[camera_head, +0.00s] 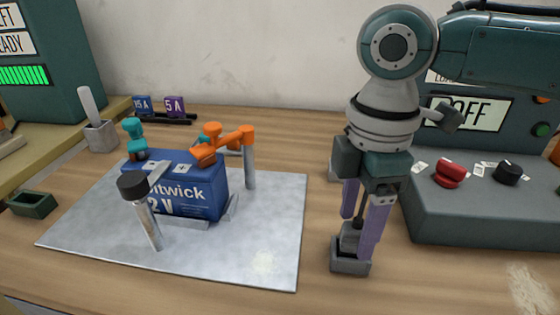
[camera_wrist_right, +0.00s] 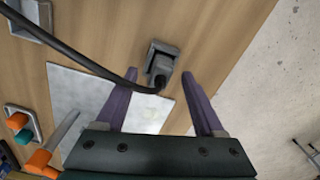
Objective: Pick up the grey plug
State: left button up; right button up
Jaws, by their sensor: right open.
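The grey plug (camera_head: 349,240) sits in a small grey holder (camera_head: 350,265) on the wooden table, right of the metal plate. In the right wrist view the plug (camera_wrist_right: 160,70) lies between and just beyond the fingertips, with a black cable running off to the left. My right gripper (camera_head: 359,238) points down over it with its purple fingers open, one on each side. In the right wrist view the open fingers (camera_wrist_right: 159,77) hold nothing. In the head view the near finger and wrist partly hide the plug and its cable. My left gripper is not in view.
The metal plate (camera_head: 270,265) carries a blue battery (camera_head: 205,190), orange (camera_head: 225,140) and teal (camera_head: 135,135) clamps and a black-topped post (camera_head: 134,187). A grey-green console (camera_head: 470,220) with red and black knobs stands close on the right.

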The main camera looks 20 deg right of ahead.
jog(key=shift+c, duration=0.2)
grip_shut()
dwell(0.3)
